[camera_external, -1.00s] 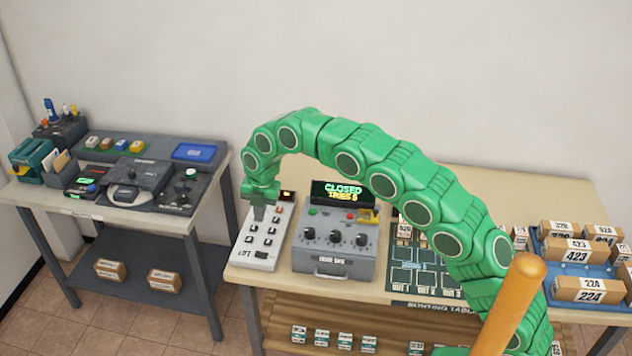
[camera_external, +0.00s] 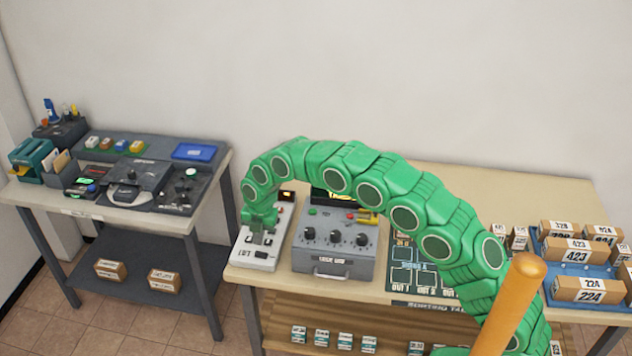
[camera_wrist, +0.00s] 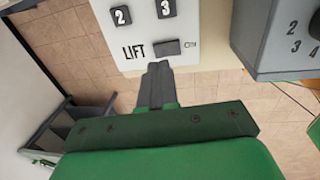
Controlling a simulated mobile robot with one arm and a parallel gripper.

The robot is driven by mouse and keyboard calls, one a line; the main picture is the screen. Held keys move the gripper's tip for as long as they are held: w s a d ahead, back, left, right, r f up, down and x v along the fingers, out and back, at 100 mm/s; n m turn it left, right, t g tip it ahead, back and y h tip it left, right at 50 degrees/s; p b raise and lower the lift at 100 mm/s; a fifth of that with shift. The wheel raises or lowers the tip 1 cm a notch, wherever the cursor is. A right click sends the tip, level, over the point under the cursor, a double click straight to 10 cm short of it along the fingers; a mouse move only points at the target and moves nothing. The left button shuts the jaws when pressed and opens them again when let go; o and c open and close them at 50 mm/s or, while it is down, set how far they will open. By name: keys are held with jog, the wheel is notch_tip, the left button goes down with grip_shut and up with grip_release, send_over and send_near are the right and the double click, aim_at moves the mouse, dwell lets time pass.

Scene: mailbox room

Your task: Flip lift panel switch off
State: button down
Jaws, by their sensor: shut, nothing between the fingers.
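The white lift panel (camera_external: 254,257) stands on the left end of the sorting table; its lower end also shows in the wrist view (camera_wrist: 131,60). I cannot tell the switch's on or off position. My gripper (camera_external: 260,237) is over the lower part of the panel and hides some of its buttons. In the wrist view my gripper's grey fingers (camera_wrist: 159,68) are together and empty, their tips just below the switch; contact cannot be told.
A grey box with dials (camera_external: 334,262) stands close on the panel's right. A dark board with labelled slots (camera_external: 405,278) and a blue tray of parcels (camera_external: 556,272) lie further right.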

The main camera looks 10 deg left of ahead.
aim_at(264, 254)
jog(key=shift+a+f, duration=0.15)
jog(key=shift+f, duration=1)
jog(key=shift+a+f, duration=0.1)
jog(key=shift+f, duration=1)
jog(key=shift+w+a+f+h, duration=0.15)
jog(key=shift+a+h, duration=0.05)
jog(key=shift+h, duration=0.1)
jog(key=shift+d+f, duration=0.1)
jog(key=shift+d, duration=0.15)
jog(key=shift+d+f, duration=0.1)
jog(key=shift+d, duration=0.75)
